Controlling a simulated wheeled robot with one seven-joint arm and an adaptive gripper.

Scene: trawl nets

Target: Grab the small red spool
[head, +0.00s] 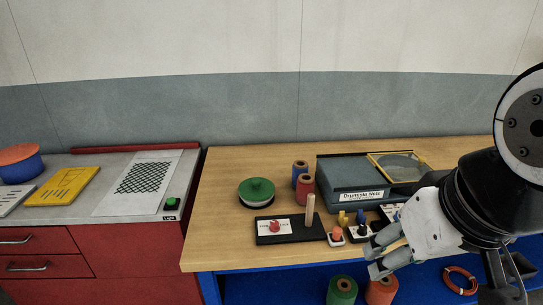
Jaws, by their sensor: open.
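A small red spool (305,190) stands upright on the wooden bench, just in front of a blue spool (298,170) and left of the grey-green case. The two spools overlap in the view. My gripper (376,253) is at the bench's front edge, to the right of the red spool and nearer the camera. Its fingers are apart and point left. I see nothing held between them.
A black board (263,238) with an upright peg (310,210) lies in front of the red spool. Small red, yellow and blue pieces stand between board and gripper. A green lidded pot (257,190) is left, the case (350,180) right. Larger green and red spools sit below.

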